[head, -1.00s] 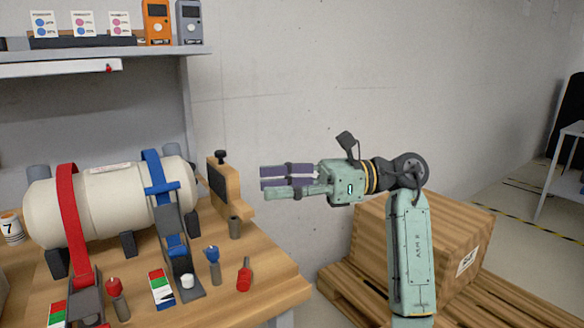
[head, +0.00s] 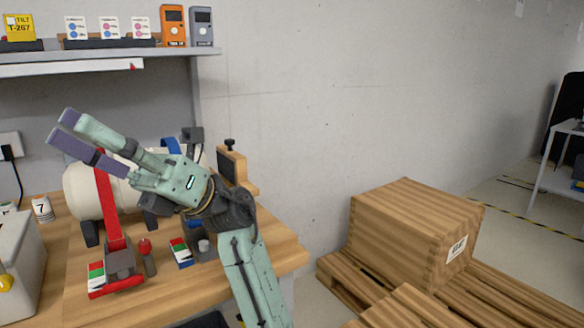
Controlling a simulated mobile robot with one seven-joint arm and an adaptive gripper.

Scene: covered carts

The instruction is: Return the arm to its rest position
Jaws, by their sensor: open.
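My gripper (head: 66,128) is in the head view at the left, raised in front of the workbench and pointing up and left. Its two purple-tipped fingers are apart with nothing between them. My arm rises from the bottom middle and bends left at the wrist. It hides much of the white tank (head: 82,192) and most of the blue strap (head: 170,147) behind it.
A shelf (head: 120,57) with cards and two handheld meters is above. A wooden crate (head: 400,235) stands on a pallet at right. Open floor lies beyond.

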